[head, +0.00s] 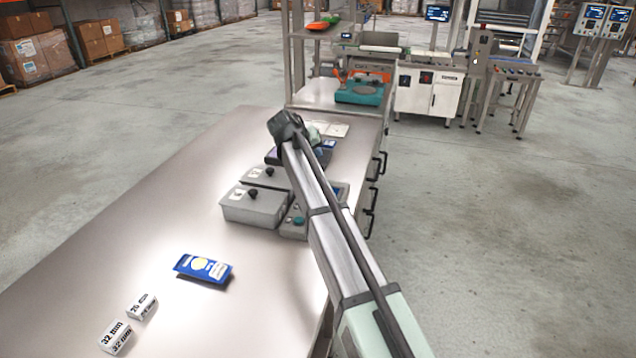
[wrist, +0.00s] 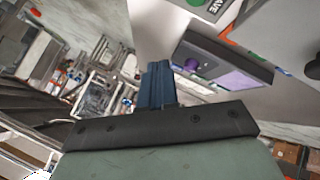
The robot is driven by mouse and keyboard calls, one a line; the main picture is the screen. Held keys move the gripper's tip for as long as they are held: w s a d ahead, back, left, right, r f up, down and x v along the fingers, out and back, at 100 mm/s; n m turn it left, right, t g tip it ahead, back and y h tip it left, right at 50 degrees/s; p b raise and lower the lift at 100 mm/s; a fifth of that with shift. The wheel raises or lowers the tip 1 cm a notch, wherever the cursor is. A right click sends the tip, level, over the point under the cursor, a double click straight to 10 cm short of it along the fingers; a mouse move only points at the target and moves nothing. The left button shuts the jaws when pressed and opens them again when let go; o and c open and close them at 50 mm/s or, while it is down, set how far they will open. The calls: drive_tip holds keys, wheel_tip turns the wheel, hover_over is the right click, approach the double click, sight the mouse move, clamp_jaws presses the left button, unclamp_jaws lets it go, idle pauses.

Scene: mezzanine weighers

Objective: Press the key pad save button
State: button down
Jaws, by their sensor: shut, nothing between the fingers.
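In the wrist view, a green, round-edged patch (wrist: 214,12) with white lettering that looks like SAVE is cut off by the top edge. It lies on a pale surface. My gripper (wrist: 157,68) has its dark blue fingers together with nothing between them, below and left of the green patch and apart from it in the picture. In the head view, a grey unit with a teal round button (head: 298,221) stands on the table, partly behind my arm. I cannot tell whether it bears the SAVE marking. My fingertips cannot be made out in the head view.
Grey boxes with black knobs (head: 252,207) stand on the metal table (head: 150,215). A blue packet (head: 203,268) and white size blocks (head: 115,337) lie nearer. The table's left side is clear.

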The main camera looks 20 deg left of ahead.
drive_tip(key=shift+f, duration=3.75)
drive_tip(key=shift+f, duration=0.85)
drive_tip(key=shift+r, duration=0.85)
drive_tip(key=shift+r, duration=2.5)
drive_tip(key=shift+d, duration=0.1)
